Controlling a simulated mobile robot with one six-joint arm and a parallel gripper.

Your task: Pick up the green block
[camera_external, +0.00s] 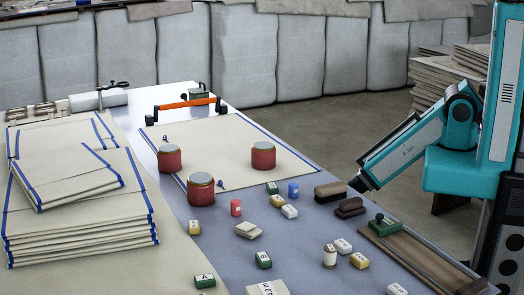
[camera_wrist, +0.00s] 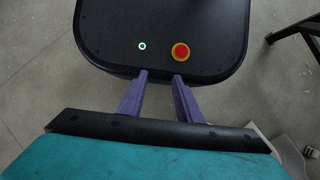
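Three green blocks show in the external view: one at the far side (camera_external: 272,188), one lettered B near the middle front (camera_external: 263,260), and one lettered A at the front left (camera_external: 204,281). All rest on the blue-grey table (camera_external: 300,235). In the wrist view my gripper (camera_wrist: 160,78) has two purple fingers apart, with nothing between them. In the external view my arm's dark end (camera_external: 360,183) is at the table's right side, to the right of all three blocks; its fingers cannot be made out there. No block shows in the wrist view.
Brown brushes (camera_external: 330,191) lie near my arm's end. A green knobbed tool (camera_external: 384,226) stands on the right. Red round weights (camera_external: 202,190) hold down a cream cloth (camera_external: 227,150). Folded cloths (camera_external: 75,225) are stacked at left. Small coloured blocks and cylinders are scattered across the table.

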